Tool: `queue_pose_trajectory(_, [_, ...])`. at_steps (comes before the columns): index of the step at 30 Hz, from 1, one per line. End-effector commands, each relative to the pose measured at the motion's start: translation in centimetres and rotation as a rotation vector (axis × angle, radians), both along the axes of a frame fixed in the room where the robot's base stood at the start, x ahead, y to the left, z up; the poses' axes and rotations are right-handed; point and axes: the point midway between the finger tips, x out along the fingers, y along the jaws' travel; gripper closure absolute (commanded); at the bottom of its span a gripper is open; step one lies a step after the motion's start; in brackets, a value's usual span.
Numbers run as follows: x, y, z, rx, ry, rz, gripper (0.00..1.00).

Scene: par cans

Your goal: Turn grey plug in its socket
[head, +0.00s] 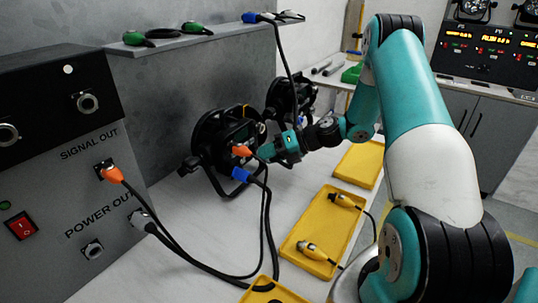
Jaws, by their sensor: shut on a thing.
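My gripper (266,152) is shut at the rear of the near black par can (213,143). The plug between its fingers is mostly hidden by them; it appears to be the grey plug. A black cable (288,62) drops from the blue plug (256,18) on the grey shelf down to my gripper. I cannot see how the held plug sits in its socket. An orange plug (241,151) and another blue plug (241,174) are on the same can, beside my gripper. A second grey plug (141,218) is in the POWER OUT side of the grey box.
The grey box (85,185) stands at the left with an orange plug (112,174) in SIGNAL OUT. Cables loop across the white table. A yellow tray (318,235) holds yellow-ended connectors; another yellow tray (357,165) lies behind. A second par can (284,96) stands farther back.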

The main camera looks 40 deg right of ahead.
Motion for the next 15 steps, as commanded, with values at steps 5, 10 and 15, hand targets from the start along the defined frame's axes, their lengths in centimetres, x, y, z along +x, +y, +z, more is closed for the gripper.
queue_pose_trajectory(5, [0.02,0.15,0.08,0.005,0.000,0.002,1.00])
queue_pose_trajectory(10, [0.00,0.16,0.06,0.005,0.001,0.002,1.00])
queue_pose_trajectory(15, [-0.02,0.18,0.03,0.005,0.002,0.003,0.53])
